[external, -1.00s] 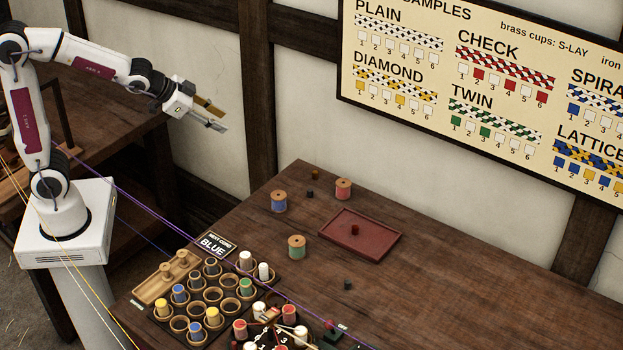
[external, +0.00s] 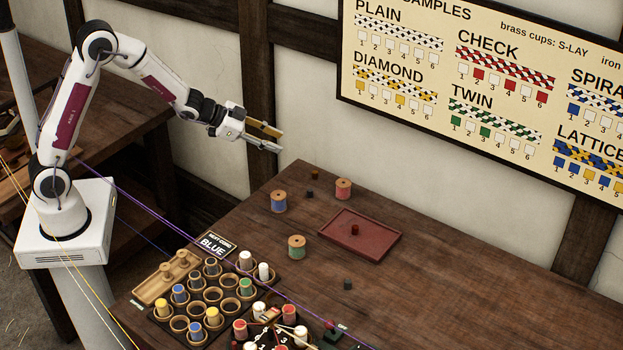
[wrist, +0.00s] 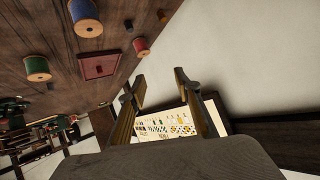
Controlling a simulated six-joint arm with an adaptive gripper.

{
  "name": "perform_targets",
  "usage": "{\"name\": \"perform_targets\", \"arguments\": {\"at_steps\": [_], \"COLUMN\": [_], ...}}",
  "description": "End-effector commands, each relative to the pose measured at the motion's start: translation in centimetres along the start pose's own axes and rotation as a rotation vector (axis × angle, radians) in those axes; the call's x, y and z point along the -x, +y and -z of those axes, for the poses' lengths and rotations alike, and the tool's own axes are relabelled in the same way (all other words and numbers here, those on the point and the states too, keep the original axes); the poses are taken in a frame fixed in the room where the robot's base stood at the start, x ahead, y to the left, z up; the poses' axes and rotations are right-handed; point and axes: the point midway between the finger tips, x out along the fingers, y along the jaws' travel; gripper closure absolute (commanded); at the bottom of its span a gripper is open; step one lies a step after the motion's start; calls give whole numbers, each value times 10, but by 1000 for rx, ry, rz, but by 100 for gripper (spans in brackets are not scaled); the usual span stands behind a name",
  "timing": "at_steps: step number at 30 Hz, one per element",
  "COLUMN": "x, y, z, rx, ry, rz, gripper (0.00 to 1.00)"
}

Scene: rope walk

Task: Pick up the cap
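Several small cylinders that could be the cap lie on the wooden table; I cannot tell which is meant. A dark red one (external: 354,230) sits on the red tray (external: 378,249). A brown one (external: 315,175) and a black one (external: 310,194) are near the table's back corner. A dark grey one (external: 347,284) lies in front of the tray. My gripper (external: 278,141) is open and empty, high above the table's back left edge, apart from all of them. In the wrist view its two fingers (wrist: 160,85) stand apart with nothing between them.
Blue (external: 279,201), red (external: 343,189) and green (external: 296,247) thread spools stand around the tray. A rack of cups with spools (external: 207,294) is at the front left. A purple cord (external: 155,214) runs across. The table's right side (external: 480,300) is clear.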

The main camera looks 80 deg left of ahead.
Motion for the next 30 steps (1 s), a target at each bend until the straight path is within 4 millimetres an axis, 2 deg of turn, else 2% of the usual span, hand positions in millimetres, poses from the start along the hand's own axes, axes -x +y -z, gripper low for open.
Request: {"name": "perform_targets", "arguments": {"at_steps": [6, 15, 24, 30], "x": [-35, -71, -92, -96], "y": [4, 17, 32, 37], "z": [-25, -61, -94, -103], "rx": [7, 33, 73, 86], "ry": [47, 124, 190, 212], "rz": [-65, -167, -258, -286], "gripper": [67, 67, 67, 67]}}
